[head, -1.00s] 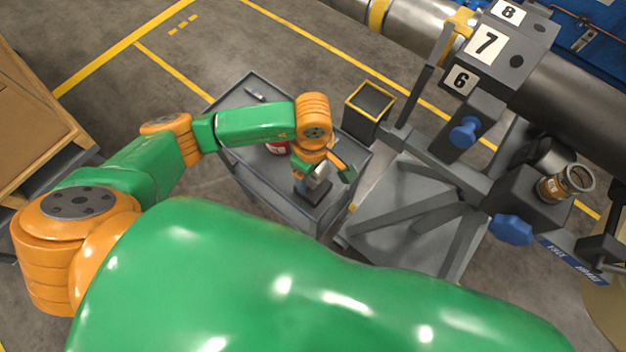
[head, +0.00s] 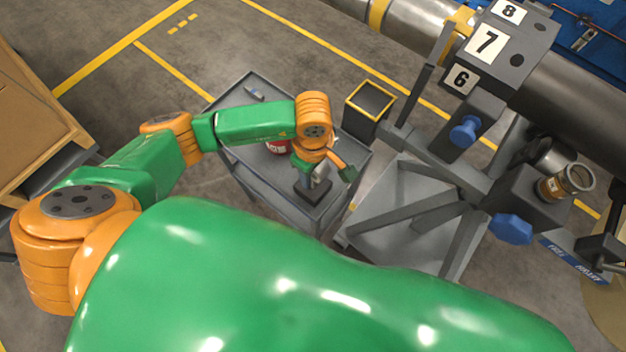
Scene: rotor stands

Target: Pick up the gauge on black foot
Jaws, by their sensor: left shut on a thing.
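The gauge on black foot (head: 312,192) is at the near right end of the grey cart, its dark square foot showing below my gripper. Its upper part is mostly hidden by my left wrist. My left gripper (head: 321,173) comes down over it and is shut on its upper part. I cannot tell whether the foot touches the cart top. My right gripper is not in view.
A rotor stand (head: 462,182) is close on the right.

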